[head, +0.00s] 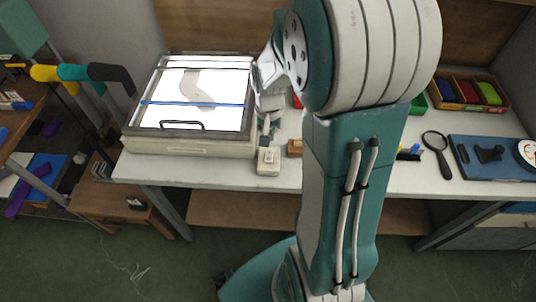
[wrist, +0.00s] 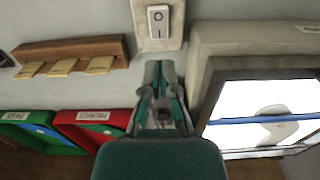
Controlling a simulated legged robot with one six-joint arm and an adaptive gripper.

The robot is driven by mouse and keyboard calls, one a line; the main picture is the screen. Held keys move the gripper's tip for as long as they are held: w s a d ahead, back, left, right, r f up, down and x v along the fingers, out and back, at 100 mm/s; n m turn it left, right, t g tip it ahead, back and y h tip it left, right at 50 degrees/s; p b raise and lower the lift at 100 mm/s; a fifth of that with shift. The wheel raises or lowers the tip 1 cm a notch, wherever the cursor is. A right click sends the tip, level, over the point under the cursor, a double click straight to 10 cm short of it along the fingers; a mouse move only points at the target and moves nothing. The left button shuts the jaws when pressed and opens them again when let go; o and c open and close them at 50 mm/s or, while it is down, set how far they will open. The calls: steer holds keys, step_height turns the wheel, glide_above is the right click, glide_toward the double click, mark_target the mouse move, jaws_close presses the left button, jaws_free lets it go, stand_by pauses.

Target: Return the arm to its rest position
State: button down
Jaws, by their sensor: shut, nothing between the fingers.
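My arm rises through the middle of the head view and hides part of the table. My gripper (wrist: 158,68) is shut and empty in the wrist view, its fingertips just short of a small beige box with a white rocker switch (wrist: 158,20). In the head view my gripper (head: 266,126) hangs right beside the light box, above and behind the switch box (head: 268,160). The light box (head: 190,146) has a glowing panel with a pale grey sock shape (head: 196,90) lying on it and a blue bar (head: 165,103) across it.
In the wrist view, a wooden block (wrist: 70,50) with brass pieces stands left, with green (wrist: 25,125) and red (wrist: 92,125) bins beyond it. A magnifying glass (head: 437,150) and blue board (head: 480,160) lie at right. Coloured handles (head: 80,73) stand left of the light box.

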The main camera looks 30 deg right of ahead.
steer(key=shift+r, duration=0.35)
stand_by(0.3)
steer(key=s+a+r+n+t, duration=0.2)
steer(key=s+a+r, duration=0.3)
steer(key=r, duration=0.3)
steer(key=s+a+r+n+t, duration=0.3)
steer(key=s+a+r, duration=0.3)
steer(key=r, duration=0.3)
steer(key=shift+s+r+n+t, duration=0.3)
steer(key=shift+s+n, duration=0.55)
steer(key=shift+n, duration=0.05)
steer(key=shift+d, duration=0.25)
